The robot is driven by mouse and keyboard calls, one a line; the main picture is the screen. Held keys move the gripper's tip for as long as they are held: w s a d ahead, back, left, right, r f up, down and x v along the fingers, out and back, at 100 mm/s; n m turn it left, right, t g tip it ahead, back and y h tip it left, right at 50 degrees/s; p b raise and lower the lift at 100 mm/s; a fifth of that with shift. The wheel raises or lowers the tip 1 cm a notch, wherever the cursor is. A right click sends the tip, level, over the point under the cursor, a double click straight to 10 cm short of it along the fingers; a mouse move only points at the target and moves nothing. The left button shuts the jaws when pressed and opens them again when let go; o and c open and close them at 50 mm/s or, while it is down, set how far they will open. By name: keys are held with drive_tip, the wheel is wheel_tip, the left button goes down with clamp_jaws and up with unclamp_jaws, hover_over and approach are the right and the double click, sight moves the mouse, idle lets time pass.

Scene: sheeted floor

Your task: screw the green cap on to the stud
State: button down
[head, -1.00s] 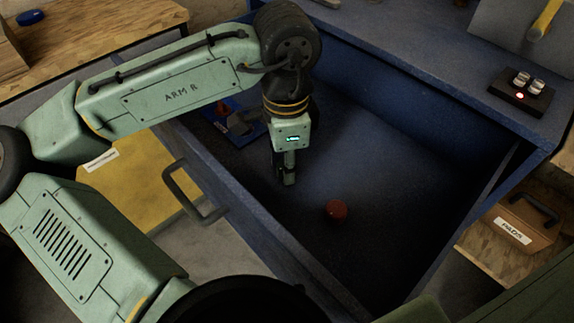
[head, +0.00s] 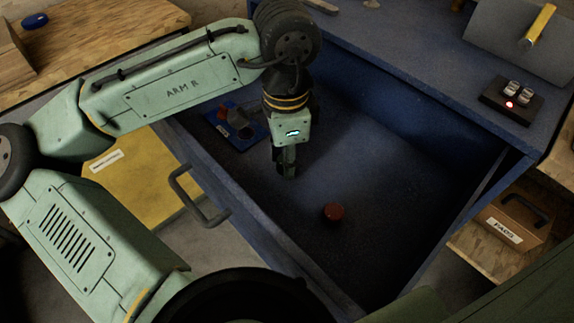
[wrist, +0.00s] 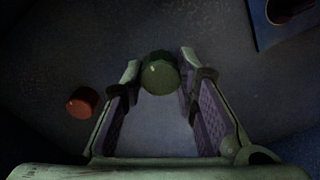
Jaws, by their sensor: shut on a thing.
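My gripper (head: 287,172) points down inside the blue drawer. In the wrist view, its two fingers (wrist: 159,66) are shut on the green cap (wrist: 160,74), which sits between the fingertips. The cap is hard to make out in the head view. A blue plate (head: 250,139) lies in the drawer behind and left of my gripper, with small grey and reddish parts on it. One corner of the plate shows at the top right of the wrist view (wrist: 263,34). I cannot clearly make out the stud.
A red cap (head: 333,212) lies on the drawer floor, right of and nearer than my gripper. The drawer walls and handle (head: 196,200) surround the space. The drawer's right part is clear.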

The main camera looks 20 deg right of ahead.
drive_tip(key=shift+r+p, duration=2.95)
drive_tip(key=shift+p, duration=0.05)
drive_tip(key=shift+f, duration=0.1)
